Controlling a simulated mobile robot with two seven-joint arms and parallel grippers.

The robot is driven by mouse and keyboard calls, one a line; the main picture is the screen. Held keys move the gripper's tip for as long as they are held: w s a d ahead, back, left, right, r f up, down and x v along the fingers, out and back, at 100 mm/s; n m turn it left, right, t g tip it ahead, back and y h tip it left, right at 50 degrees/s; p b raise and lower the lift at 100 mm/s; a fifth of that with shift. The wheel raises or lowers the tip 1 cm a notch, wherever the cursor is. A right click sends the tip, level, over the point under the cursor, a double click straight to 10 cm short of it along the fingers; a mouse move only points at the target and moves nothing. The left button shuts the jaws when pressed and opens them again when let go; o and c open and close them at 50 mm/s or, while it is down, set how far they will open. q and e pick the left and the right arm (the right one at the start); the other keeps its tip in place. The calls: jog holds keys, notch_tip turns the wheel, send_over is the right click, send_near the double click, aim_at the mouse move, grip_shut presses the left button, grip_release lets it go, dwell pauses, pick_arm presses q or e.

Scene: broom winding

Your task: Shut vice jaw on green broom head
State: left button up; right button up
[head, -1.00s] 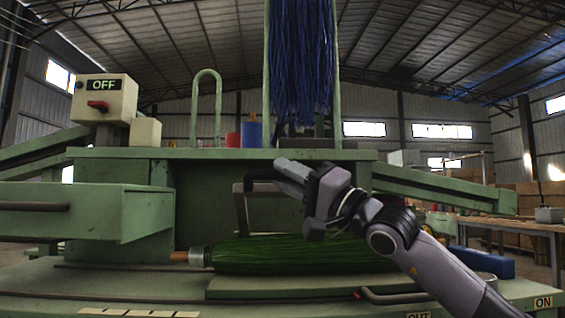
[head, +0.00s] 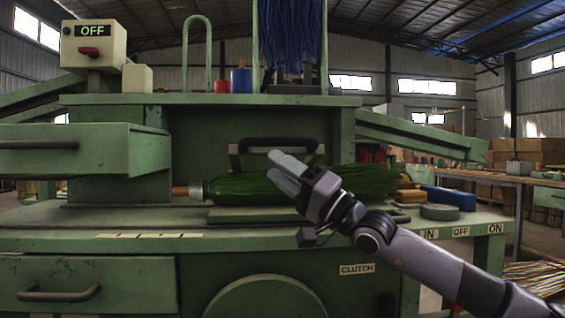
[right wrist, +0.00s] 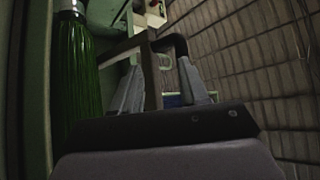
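The green broom head (head: 245,189) lies on its side on the green machine bench, its metal collar and wooden stub to the left. It also shows at the left of the right wrist view (right wrist: 82,75). The vice jaw's frame (head: 236,160) with its black handle (head: 280,145) stands upright behind the broom head. My right gripper (head: 280,172) is in front of the broom head, a little below the handle in the picture. In the right wrist view its two fingers (right wrist: 160,90) are apart, with the frame bar (right wrist: 151,75) showing between them; contact is unclear. My left gripper is out of view.
A switch box reading OFF (head: 92,46) stands at upper left. Blue bristles (head: 290,40) hang above. The bench front at left is clear.

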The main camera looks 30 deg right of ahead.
pick_arm(q)
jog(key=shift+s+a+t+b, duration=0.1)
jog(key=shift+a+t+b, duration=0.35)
jog(key=shift+b, duration=0.3)
pick_arm(e)
jog(key=v, duration=0.7)
